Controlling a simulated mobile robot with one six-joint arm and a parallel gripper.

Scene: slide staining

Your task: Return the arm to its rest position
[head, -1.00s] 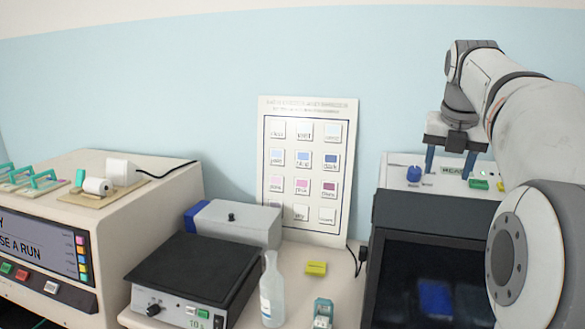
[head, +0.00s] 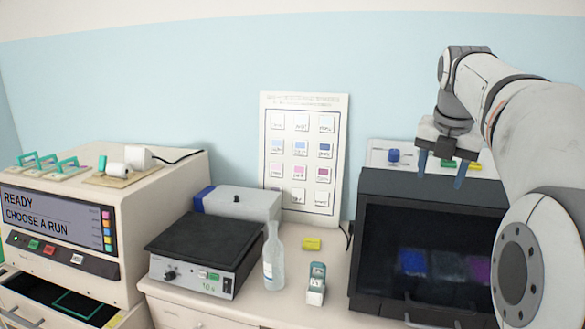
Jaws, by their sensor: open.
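My gripper (head: 440,168) hangs from my arm at the upper right of the head view. Its two blue fingers point down and stand apart, with nothing between them. It is in front of the top of the dark-fronted cabinet (head: 370,240), and the panel with coloured buttons behind partly shows past the fingers. My arm comes in from the right edge and hides the right part of the cabinet.
A staining machine (head: 150,215) with a lit screen stands at left, an open drawer (head: 60,300) below it. A colour chart (head: 303,155) leans at the wall.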

